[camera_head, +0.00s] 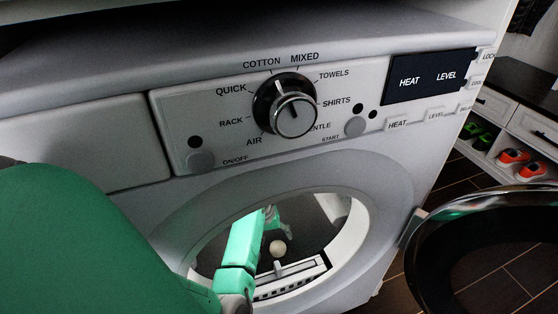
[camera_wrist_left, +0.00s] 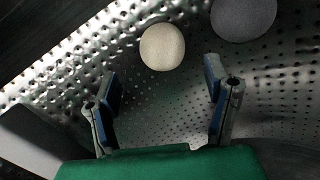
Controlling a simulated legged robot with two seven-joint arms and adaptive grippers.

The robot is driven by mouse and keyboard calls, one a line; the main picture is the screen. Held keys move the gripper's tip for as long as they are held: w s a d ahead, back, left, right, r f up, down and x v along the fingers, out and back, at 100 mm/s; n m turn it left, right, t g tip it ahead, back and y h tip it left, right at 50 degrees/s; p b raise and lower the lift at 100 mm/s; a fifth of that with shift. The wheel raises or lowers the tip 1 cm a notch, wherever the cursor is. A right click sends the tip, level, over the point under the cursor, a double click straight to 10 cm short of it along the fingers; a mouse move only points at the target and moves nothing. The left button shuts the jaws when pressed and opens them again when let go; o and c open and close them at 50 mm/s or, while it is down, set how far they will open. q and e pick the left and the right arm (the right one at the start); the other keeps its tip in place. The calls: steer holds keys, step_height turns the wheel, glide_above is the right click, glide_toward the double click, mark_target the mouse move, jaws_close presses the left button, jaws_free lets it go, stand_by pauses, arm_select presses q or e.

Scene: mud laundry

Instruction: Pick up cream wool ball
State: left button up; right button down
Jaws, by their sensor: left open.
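The cream wool ball (camera_head: 278,248) lies inside the drum of the front-loading machine, seen through its round opening. In the left wrist view the cream ball (camera_wrist_left: 162,47) rests on the perforated metal drum wall, beyond and between my fingertips. My left gripper (camera_wrist_left: 162,82) is open and empty, its two blue-padded fingers apart and not touching the ball. In the head view my green left arm reaches in through the opening, and the left gripper (camera_head: 270,218) is partly hidden by the arm. My right gripper is not in view.
A grey ball (camera_wrist_left: 243,16) lies right of the cream one in the drum. The opening's rim (camera_head: 352,235) surrounds my arm. The machine's dark round door (camera_head: 425,255) stands open at the right. A shelf unit with shoes (camera_head: 513,157) stands behind.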

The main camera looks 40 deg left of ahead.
mark_target(276, 243)
arm_select(q)
steer(key=shift+a+f+b, duration=0.15)
steer(key=shift+f, duration=0.4)
steer(key=shift+a+f+b, duration=0.15)
steer(key=shift+f, duration=0.35)
steer(key=b+x, duration=0.1)
steer(key=x, duration=0.1)
steer(key=b+x, duration=0.2)
steer(key=shift+d+f, duration=0.15)
steer(key=shift+d, duration=0.4)
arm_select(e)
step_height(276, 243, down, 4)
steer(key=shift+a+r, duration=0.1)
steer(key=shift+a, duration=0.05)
arm_select(q)
steer(key=shift+a, duration=0.2)
steer(key=c, duration=1.2)
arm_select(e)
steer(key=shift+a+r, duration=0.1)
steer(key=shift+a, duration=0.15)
